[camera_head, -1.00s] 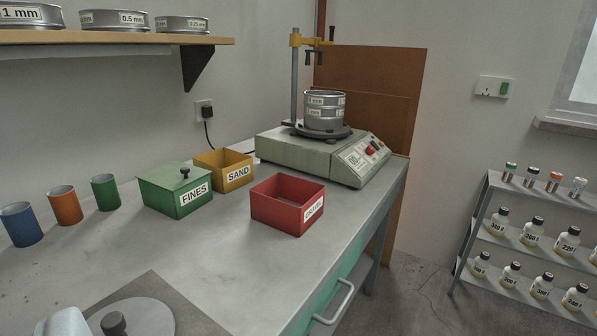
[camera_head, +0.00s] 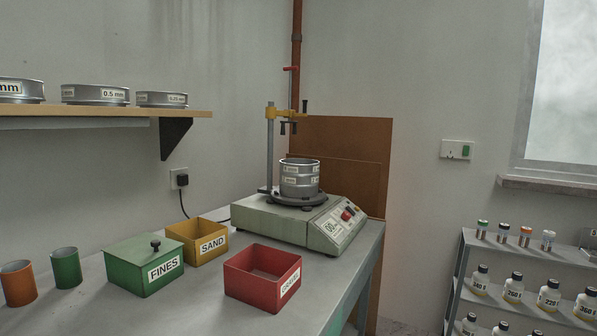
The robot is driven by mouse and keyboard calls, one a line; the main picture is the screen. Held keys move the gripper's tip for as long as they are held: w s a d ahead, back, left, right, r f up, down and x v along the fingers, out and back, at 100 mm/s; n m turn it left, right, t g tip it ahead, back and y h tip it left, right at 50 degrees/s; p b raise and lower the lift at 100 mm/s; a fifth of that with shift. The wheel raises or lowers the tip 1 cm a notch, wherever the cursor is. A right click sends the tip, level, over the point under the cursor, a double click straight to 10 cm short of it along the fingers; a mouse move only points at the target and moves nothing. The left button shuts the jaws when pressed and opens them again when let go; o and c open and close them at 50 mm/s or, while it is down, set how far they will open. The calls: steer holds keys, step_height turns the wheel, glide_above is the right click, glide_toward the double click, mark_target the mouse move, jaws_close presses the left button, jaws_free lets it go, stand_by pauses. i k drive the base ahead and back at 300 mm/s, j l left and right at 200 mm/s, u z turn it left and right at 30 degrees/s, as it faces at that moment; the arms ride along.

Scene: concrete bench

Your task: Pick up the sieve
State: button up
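Several round metal sieves are in view. On the wooden shelf at the upper left stand a sieve whose label ends in "mm" (camera_head: 20,91), cut by the left edge, a 0.5 mm sieve (camera_head: 95,95) and a 0.25 mm sieve (camera_head: 162,100). More sieves, stacked (camera_head: 299,180), sit on the round plate of the shaker machine (camera_head: 300,221) at the back of the bench. The frames do not show which sieve the task means. My gripper is not in view.
On the bench (camera_head: 205,300) stand a lidded green FINES box (camera_head: 130,276), a yellow SAND box (camera_head: 208,255), a red box (camera_head: 253,290) and orange and green cups (camera_head: 66,268). A bottle rack (camera_head: 505,265) stands at right. The shelf (camera_head: 100,118) overhangs the bench.

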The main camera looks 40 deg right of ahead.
mark_target(292, 167)
steer(key=i+l, duration=0.2)
steer(key=l, duration=0.2)
steer(key=i+l, duration=0.15)
steer(key=l, duration=0.25)
steer(key=i+l, duration=0.2)
steer(key=l, duration=0.2)
steer(key=i+l, duration=0.15)
steer(key=l, duration=0.25)
steer(key=i+l, duration=0.2)
steer(key=l, duration=0.2)
steer(key=i+l, duration=0.15)
steer(key=l, duration=0.25)
steer(key=i+l, duration=0.2)
steer(key=l, duration=0.2)
steer(key=z, duration=0.05)
